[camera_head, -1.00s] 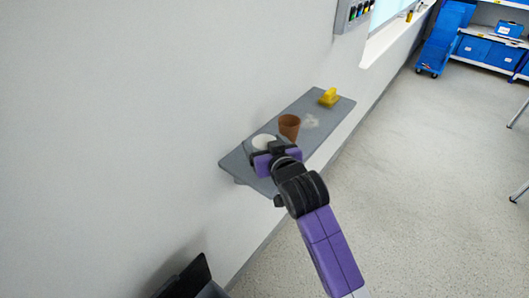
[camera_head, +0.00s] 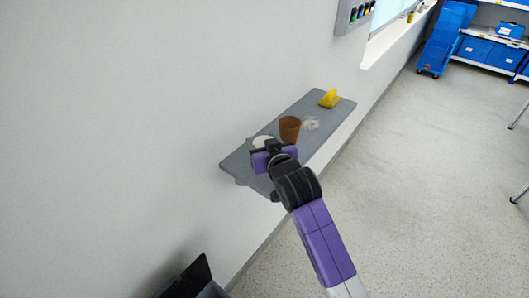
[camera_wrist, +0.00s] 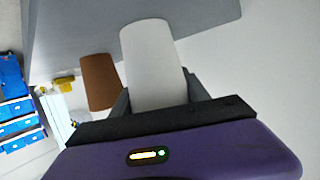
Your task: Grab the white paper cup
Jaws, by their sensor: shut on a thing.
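The white paper cup (camera_wrist: 154,62) is between the two fingers of my gripper (camera_wrist: 158,96) in the wrist view. The fingers are shut on it, one on each side. In the head view the cup (camera_head: 263,140) shows only as a white patch behind my gripper (camera_head: 270,150), at the near left part of the grey shelf (camera_head: 240,162). My gripper hides most of it there. I cannot tell whether the cup touches the shelf.
A brown cup (camera_head: 289,128) stands close beside the white cup, also in the wrist view (camera_wrist: 98,82). A clear object (camera_head: 311,122) and a yellow object (camera_head: 328,98) are farther along the shelf. The wall (camera_head: 130,110) borders the shelf.

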